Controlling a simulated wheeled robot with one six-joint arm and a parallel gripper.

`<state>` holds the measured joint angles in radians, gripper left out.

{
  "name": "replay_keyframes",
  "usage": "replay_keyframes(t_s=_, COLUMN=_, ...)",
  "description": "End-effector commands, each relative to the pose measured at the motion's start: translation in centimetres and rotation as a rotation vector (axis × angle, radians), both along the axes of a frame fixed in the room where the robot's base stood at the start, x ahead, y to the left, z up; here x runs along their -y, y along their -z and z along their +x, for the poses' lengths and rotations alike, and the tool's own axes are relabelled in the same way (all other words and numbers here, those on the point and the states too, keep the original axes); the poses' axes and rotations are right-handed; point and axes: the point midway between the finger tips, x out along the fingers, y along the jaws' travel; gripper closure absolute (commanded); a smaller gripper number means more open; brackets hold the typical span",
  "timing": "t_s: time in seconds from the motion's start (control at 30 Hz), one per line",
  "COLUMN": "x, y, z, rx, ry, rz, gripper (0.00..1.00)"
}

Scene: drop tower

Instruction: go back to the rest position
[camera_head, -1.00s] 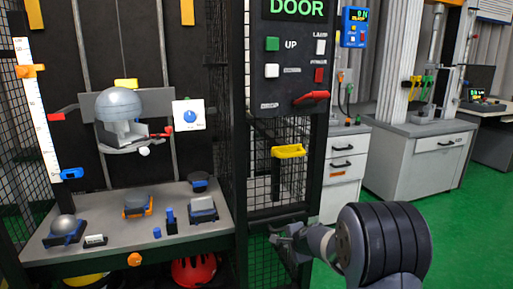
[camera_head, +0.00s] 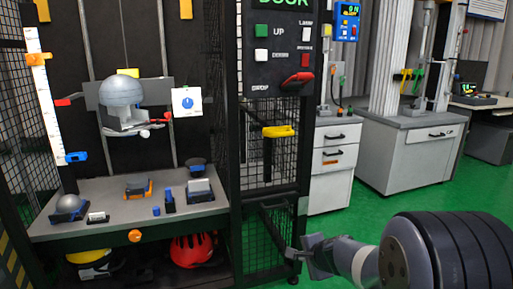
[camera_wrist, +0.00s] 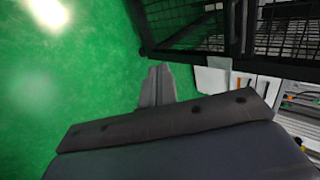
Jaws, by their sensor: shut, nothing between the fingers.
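My gripper (camera_head: 300,254) is at the lower right in the head view, in front of the mesh lower part of the tower frame (camera_head: 270,235). It is shut and empty. In the wrist view my gripper (camera_wrist: 158,78) points out over the green floor (camera_wrist: 85,90), with the dark mesh frame (camera_wrist: 225,45) ahead at the upper right. I cannot tell the exact gap between my gripper and the mesh.
The door panel (camera_head: 262,75) has buttons and a red lever (camera_head: 298,80). A yellow handle (camera_head: 279,131) sticks out below. A grey shelf (camera_head: 110,215) holds several small parts. Helmets, one red (camera_head: 192,249), lie beneath. White cabinets (camera_head: 405,160) stand behind; green floor (camera_head: 350,225) is open at right.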

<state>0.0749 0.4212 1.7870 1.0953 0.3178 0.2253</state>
Motion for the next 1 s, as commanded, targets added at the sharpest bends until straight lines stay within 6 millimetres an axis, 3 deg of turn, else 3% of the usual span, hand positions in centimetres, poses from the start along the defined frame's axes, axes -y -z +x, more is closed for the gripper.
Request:
replay_keyframes(t_s=0.33, x=1.1, y=0.0, z=-3.4, rx=0.001, ry=0.000, rz=0.000, gripper=1.00)
replay_keyframes(t_s=1.0, x=0.5, y=-0.7, z=-4.5, rx=-0.002, ry=-0.035, rz=-0.008, gripper=1.00)
